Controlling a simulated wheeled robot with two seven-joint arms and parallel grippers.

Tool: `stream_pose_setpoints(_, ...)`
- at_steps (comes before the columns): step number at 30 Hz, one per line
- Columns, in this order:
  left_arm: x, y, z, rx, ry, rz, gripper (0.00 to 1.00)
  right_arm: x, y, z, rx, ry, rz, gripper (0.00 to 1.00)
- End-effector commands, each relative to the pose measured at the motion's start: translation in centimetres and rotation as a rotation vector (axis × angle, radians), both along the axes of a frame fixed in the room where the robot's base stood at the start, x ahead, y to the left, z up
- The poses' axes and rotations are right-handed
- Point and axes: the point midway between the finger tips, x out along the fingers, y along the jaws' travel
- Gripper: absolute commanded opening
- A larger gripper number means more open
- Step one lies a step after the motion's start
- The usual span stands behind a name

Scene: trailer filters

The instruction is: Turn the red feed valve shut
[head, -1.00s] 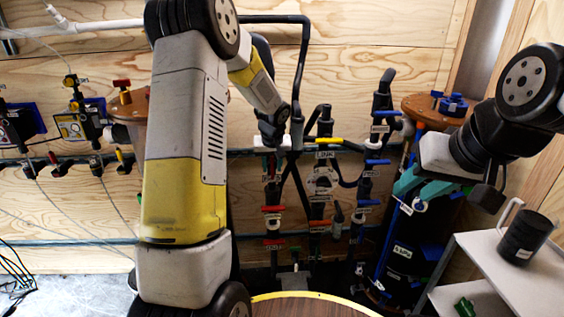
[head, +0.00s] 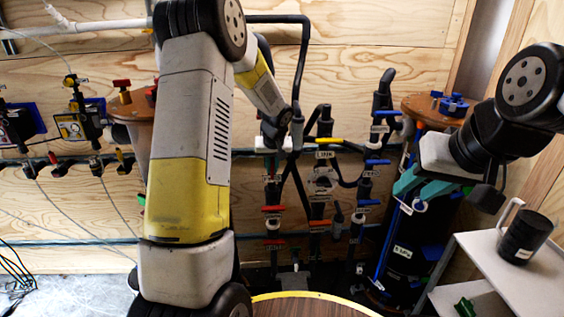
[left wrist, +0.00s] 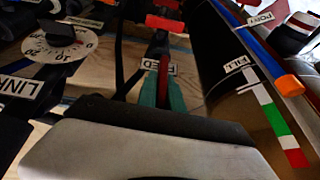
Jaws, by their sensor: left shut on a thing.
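The red feed valve handle (left wrist: 163,76) shows in the left wrist view as a narrow red strip between my left gripper's teal fingers (left wrist: 162,94). A partly covered FEED label (left wrist: 172,69) is beside it. My left gripper (head: 270,168) is shut on the handle. In the head view it is small and dark at the pipes, below its white body, so the handle's exact angle is hard to tell there. My right gripper (head: 421,188) is open and empty at the right, in front of the dark cylinder.
Other red handles (head: 272,209) and blue handles (head: 377,162) sit on nearby pipes. A dial (left wrist: 62,43) and a dark FILL cylinder (left wrist: 228,60) flank my left gripper. A grey shelf (head: 490,250) with a black mug (head: 524,238) stands at the right.

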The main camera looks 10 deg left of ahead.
Motion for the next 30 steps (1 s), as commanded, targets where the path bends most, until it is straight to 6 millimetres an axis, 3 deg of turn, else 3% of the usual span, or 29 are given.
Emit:
stream_pose_setpoints(8, 0.03, -0.36, -0.04, 0.161, 0.046, -0.006, 0.0, 0.0, 0.0, 0.0, 0.0, 0.0, 0.0, 0.36)
stream_pose_setpoints(30, 0.01, -0.15, -0.07, 0.834, 0.238, -0.002, 0.0, 0.0, 0.0, 0.0, 0.0, 0.0, 0.0, 0.36)
